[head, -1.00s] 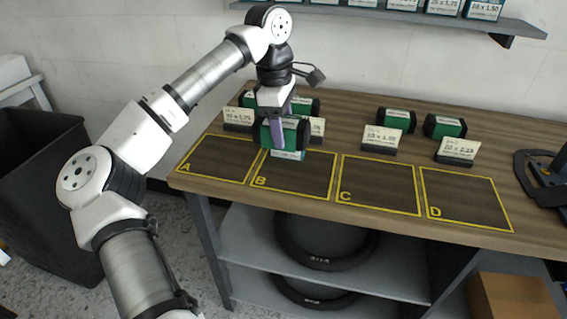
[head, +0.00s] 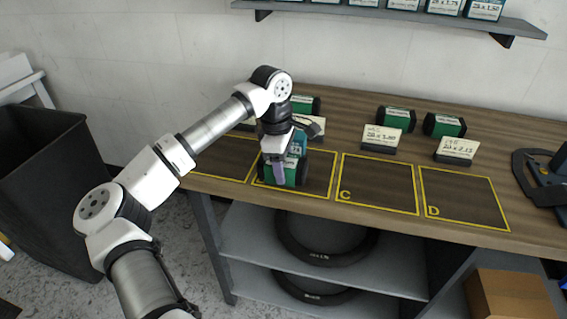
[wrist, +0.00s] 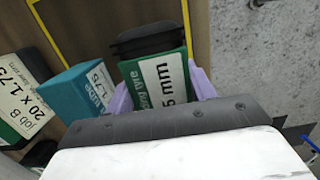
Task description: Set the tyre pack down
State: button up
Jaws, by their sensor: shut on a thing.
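The tyre pack (head: 296,174), black with a green sleeve, is in my gripper (head: 281,172) over the yellow-outlined square B (head: 321,180). It hides the square's letter. In the wrist view the pack's green label (wrist: 150,88) and black end sit between my purple fingers (wrist: 207,84), which are shut on it. I cannot tell whether its underside touches the bench. A teal box (head: 298,143) stands just behind the pack. It also shows beside the pack in the wrist view (wrist: 80,92), next to the job B card (wrist: 22,108) reading 20 x 1.75.
Squares C (head: 377,185) and D (head: 463,200) are empty. Two green-and-black packs (head: 396,119) (head: 444,126) stand behind their cards (head: 382,138) (head: 457,149). Another pack (head: 305,105) is at the back left. A dark tool or stand (head: 540,178) is at the right.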

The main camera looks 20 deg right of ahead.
jog(key=shift+f, duration=0.1)
jog(key=o, duration=1.3)
notch_tip(320, 180, up, 12)
jog(key=a+b, duration=0.1)
jog(key=shift+w+b, duration=0.3)
jog(key=shift+w, duration=0.1)
jog(key=shift+a, duration=0.1)
